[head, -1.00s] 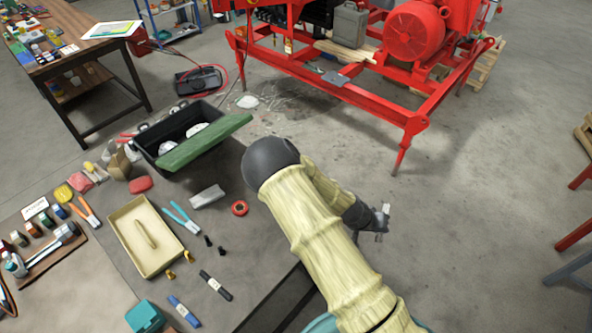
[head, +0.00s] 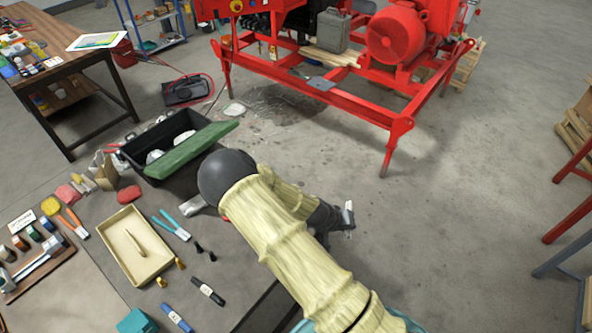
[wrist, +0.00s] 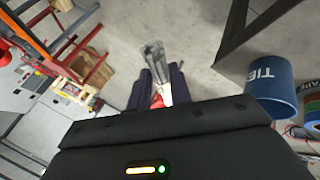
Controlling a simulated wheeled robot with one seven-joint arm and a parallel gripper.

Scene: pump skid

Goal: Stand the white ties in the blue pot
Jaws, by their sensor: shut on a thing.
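The white ties (wrist: 153,56) are a pale grey-white bundle between the dark fingers of my gripper (wrist: 161,88) in the wrist view. My gripper is shut on them, and their far end sticks out past the fingertips. A bit of red shows at their near end. In the head view, the ties (head: 348,213) show as a small pale piece at my gripper (head: 338,218), over the floor beyond the bench edge. The blue pot (wrist: 271,92), marked "TIE", is at the right of the wrist view, apart from the ties. I cannot make it out in the head view.
A red pump frame (head: 334,92) stands behind. Another round container (wrist: 312,112) is beside the pot. Open floor lies right of my arm.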

